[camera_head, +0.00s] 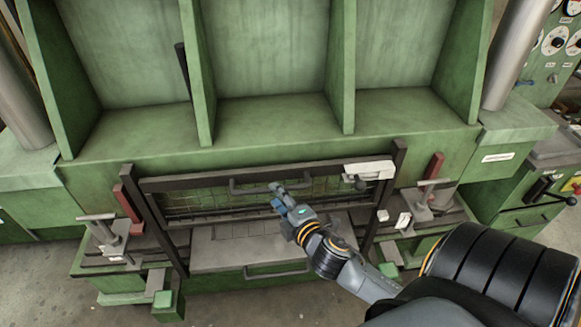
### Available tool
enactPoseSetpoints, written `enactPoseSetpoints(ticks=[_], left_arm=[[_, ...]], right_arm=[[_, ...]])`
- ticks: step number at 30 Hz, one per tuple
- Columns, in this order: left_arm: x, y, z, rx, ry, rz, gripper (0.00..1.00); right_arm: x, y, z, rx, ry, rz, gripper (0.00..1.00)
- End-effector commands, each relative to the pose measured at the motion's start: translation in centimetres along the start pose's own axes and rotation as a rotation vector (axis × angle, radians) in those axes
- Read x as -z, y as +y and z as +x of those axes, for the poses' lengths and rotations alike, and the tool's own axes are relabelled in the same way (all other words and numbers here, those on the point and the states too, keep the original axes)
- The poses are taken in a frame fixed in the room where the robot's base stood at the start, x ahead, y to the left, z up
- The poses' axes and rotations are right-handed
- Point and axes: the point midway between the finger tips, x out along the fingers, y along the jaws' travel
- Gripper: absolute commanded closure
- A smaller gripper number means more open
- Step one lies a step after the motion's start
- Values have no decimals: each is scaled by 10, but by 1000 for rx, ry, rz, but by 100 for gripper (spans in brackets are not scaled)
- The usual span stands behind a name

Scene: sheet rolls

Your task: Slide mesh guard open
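The mesh guard (198,203) is a dark-framed wire panel low across the front of the green machine, between two dark upright rails. A dark bar handle (245,191) sits at the middle of its upper part. My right gripper (277,194) reaches in from the lower right, with its fingertips at the handle. It covers part of the handle and mesh. The fingertips are too small to tell whether they are open, or touching or closed around the bar. My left gripper is not in view.
A grey plate (225,255) with a lower handle (262,274) lies below the guard. A white latch block (370,171) is at the guard's right end. Clamps (104,232) with red parts flank both sides. Green ribs rise behind. Concrete floor shows in front.

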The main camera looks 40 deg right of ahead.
Motion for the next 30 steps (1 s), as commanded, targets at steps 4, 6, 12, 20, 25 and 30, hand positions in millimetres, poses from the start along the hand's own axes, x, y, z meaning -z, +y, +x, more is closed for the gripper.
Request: enactPoseSetpoints(ticks=[4,6,12,20,25,30], left_arm=[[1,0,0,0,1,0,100],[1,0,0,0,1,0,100],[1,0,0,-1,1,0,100],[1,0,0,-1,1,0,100],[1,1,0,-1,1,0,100],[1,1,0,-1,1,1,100]], right_arm=[[0,-1,-32,2,-1,1,61],[0,-1,-44,2,-1,3,61],[0,0,-68,0,-1,2,61],[0,1,-75,-2,0,0,61],[0,0,-75,-2,0,0,61],[0,0,-74,-1,0,0,61]])
